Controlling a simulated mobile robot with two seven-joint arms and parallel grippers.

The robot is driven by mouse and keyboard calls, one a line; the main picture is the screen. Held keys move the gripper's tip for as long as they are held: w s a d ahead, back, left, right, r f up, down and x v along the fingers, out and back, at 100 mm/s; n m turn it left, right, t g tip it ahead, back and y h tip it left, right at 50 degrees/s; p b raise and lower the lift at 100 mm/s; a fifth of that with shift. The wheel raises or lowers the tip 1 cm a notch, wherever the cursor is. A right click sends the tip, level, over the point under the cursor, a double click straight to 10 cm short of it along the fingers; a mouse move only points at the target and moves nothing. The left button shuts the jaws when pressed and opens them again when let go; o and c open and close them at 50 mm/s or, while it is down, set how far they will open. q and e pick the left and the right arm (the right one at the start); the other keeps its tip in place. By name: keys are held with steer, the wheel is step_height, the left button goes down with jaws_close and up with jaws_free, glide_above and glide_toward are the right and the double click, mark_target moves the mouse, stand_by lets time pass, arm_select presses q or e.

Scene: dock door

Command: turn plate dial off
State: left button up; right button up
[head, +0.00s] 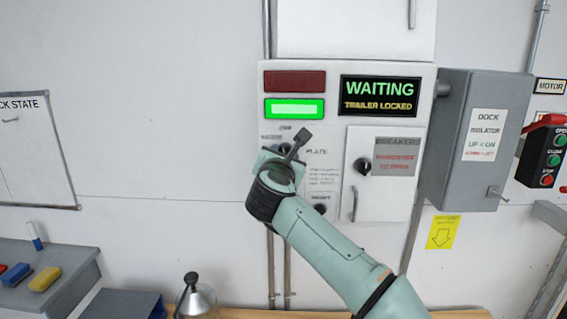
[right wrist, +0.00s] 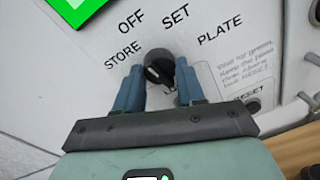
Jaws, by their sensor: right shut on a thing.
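The plate dial (right wrist: 158,68) is a black round knob on the white panel, with a small light mark on its face. The words OFF, STORE, SET and PLATE are printed around it. In the right wrist view my right gripper (right wrist: 159,88) has its blue fingers on either side of the knob, shut on it. I cannot tell for sure which word the mark points to. In the head view my right gripper (head: 282,160) is at the panel and hides most of the dial. My left gripper is not in view.
The panel has a dark red lamp (head: 295,81), a lit green lamp (head: 294,109) and a display (head: 380,96) reading WAITING, TRAILER LOCKED. A breaker door (head: 382,195) with a black knob is at right, beside a grey isolator box (head: 475,135). A reset button (right wrist: 253,106) sits lower right.

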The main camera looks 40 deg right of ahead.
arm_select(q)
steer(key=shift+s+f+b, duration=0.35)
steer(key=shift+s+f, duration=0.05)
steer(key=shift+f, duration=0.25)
arm_select(e)
steer(key=shift+r+m, duration=0.15)
steer(key=shift+m, duration=0.95)
steer(key=o, duration=1)
steer(key=shift+o, duration=0.2)
arm_select(q)
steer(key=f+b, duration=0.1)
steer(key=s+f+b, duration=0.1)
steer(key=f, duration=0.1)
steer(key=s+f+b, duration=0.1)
steer(key=b, duration=0.1)
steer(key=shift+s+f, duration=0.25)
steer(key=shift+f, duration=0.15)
arm_select(e)
steer(key=v, duration=1.3)
steer(key=shift+s, duration=0.15)
